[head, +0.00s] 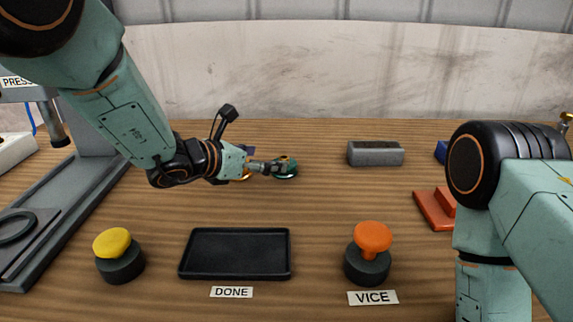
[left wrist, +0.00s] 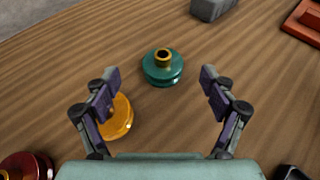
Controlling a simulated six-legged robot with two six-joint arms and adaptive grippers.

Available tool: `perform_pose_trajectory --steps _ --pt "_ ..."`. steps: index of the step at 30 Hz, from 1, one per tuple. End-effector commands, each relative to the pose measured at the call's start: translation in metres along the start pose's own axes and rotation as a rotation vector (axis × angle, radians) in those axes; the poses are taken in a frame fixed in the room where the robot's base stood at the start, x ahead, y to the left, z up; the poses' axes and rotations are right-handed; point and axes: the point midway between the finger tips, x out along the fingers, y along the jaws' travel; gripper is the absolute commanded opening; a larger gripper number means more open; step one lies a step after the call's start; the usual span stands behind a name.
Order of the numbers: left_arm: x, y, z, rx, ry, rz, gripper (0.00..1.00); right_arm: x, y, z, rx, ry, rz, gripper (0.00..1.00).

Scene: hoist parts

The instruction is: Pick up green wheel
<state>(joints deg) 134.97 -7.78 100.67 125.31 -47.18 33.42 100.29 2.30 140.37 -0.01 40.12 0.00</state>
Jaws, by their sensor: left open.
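The green wheel (left wrist: 161,68) lies flat on the wooden table, with a raised brass-coloured hub at its centre. In the left wrist view it sits between and beyond the fingertips of my left gripper (left wrist: 156,82), which is open and empty. In the head view the green wheel (head: 287,169) is partly hidden behind my left gripper (head: 277,167). A yellow wheel (left wrist: 117,120) lies beside it, partly covered by the left finger in the wrist view. My right gripper does not show in either view; only my right arm is seen at the right.
A dark red wheel (left wrist: 25,166) lies at the lower left of the wrist view. A grey block (head: 375,153) and an orange-red part (head: 435,208) are to the right. A black tray (head: 235,253) stands in front, between a yellow button (head: 112,243) and an orange button (head: 373,238).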

Motion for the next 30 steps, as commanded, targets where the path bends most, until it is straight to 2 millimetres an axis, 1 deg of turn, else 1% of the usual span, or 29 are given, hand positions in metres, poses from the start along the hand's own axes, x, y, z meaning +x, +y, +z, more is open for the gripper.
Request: perform_pose_trajectory --steps 1,8,12,15,19,26,30 --pt "0.006 -0.002 -0.003 0.001 0.003 -0.001 0.84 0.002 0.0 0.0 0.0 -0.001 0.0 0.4" --pt "0.03 -0.007 -0.006 0.0 0.003 -0.001 0.84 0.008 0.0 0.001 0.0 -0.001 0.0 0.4" --pt "0.052 -0.01 -0.009 0.001 0.002 -0.002 0.84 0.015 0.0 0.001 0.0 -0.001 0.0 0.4" --pt "0.063 -0.009 -0.007 0.0 0.002 -0.001 0.84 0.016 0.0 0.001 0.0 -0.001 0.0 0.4" --pt "0.069 -0.009 -0.006 0.0 0.0 -0.001 0.84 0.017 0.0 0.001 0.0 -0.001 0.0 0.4" --pt "0.071 -0.008 -0.005 -0.001 0.001 0.0 0.83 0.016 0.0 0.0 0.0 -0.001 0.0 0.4" --pt "0.071 -0.007 -0.005 -0.002 0.001 0.0 0.71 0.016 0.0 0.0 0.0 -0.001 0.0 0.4"
